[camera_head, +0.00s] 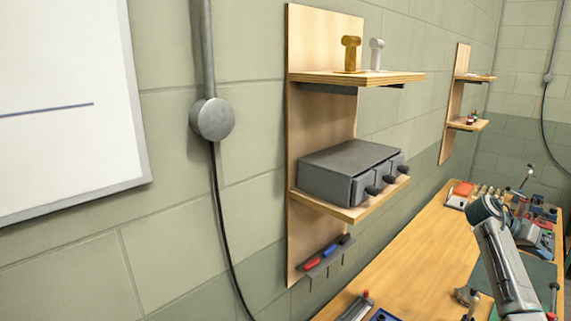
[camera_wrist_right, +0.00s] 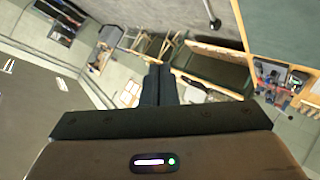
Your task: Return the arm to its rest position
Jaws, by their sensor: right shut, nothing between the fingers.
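My right gripper (camera_wrist_right: 159,86) shows in the wrist view, with its two dark fingers pressed together and nothing between them. It points out over the room, clear of any surface. In the head view my right arm (camera_head: 503,265) stands at the lower right, over the workbench, with a teal joint at its upper end. I cannot make out its fingers clearly there. My left arm and gripper are in neither view.
A wooden workbench (camera_head: 408,270) runs along the wall, with tools and parts crowded at its far end. A wall shelf (camera_head: 355,78) holds a grey drawer box (camera_head: 345,165). A whiteboard (camera_head: 65,110) hangs at the left. The bench's middle has free room.

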